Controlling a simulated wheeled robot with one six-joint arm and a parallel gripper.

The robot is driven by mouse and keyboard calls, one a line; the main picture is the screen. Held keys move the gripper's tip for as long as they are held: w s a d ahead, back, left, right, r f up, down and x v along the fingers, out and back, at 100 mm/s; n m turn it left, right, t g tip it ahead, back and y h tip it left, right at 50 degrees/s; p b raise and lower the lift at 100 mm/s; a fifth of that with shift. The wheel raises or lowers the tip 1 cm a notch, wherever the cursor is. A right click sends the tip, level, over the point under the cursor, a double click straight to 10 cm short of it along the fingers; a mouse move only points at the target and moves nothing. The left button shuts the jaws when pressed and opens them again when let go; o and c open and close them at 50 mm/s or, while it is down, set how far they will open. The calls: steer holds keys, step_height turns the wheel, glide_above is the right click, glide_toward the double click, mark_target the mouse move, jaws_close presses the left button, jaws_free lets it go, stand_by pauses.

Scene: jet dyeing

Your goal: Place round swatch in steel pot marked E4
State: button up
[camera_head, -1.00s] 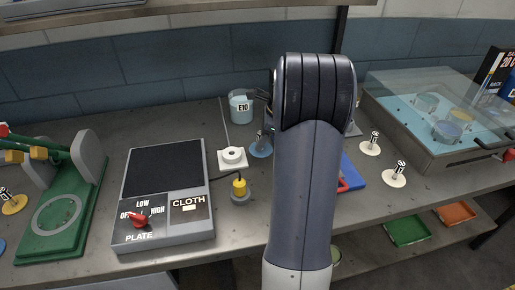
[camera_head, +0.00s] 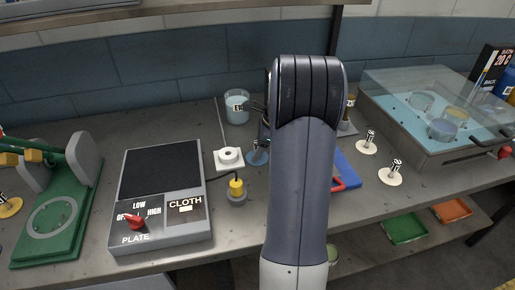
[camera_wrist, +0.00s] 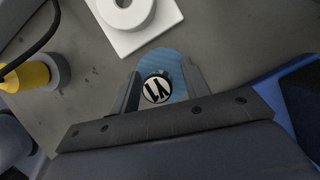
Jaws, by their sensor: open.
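A blue round swatch (camera_head: 258,154) with an upright tag post lies on the bench, partly behind my arm. In the wrist view the blue swatch (camera_wrist: 178,88) lies between my jaws, its black-and-white post top appearing to read Y1. My gripper (camera_wrist: 160,90) is open, one jaw on each side of the post. In the head view my gripper (camera_head: 262,122) is mostly hidden by my arm. Steel pots (camera_head: 442,129) sit under the clear cover at right; no E4 mark can be read. White round swatches (camera_head: 366,146) with tag posts lie right of my arm.
A white square block with a ring (camera_head: 229,158) and a yellow-topped plug (camera_head: 237,190) stand close left of the swatch. A glass beaker (camera_head: 237,106) stands behind. A hot plate (camera_head: 160,185) and green press (camera_head: 55,220) fill the left. A blue tray (camera_head: 346,172) is at right.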

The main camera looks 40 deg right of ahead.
steer(key=shift+r, duration=0.1)
steer(key=shift+o, duration=0.5)
steer(key=v, duration=1.1)
steer(key=shift+r, duration=0.4)
steer(key=p+x, duration=0.2)
steer(key=x, duration=1)
steer(key=shift+w+a, duration=0.1)
steer(key=shift+w, duration=0.05)
jaws_close()
